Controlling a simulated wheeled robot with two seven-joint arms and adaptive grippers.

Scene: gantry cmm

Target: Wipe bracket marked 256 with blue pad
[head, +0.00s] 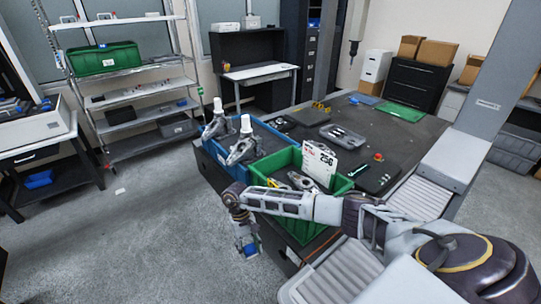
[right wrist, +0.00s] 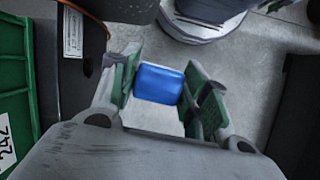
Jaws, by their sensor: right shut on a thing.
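My right gripper (head: 246,247) hangs low in front of the table, over the floor. It is shut on the blue pad (right wrist: 158,83), which shows between the green-lined fingers in the right wrist view. A white card marked 256 (head: 321,160) stands upright in the green crate (head: 265,168) on the table. A grey metal bracket (head: 303,181) lies in that crate beside the card, partly hidden by the crate wall and my right arm. The gripper is outside the crate and apart from the bracket. My left gripper is not in view.
A blue crate (head: 212,148) with white-topped metal parts stands left of the green crate. A grey tray (head: 342,135) and a dark case (head: 377,178) lie on the dark table (head: 290,135). A grey gantry column (head: 480,105) rises at the right. The floor at the left is mostly clear.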

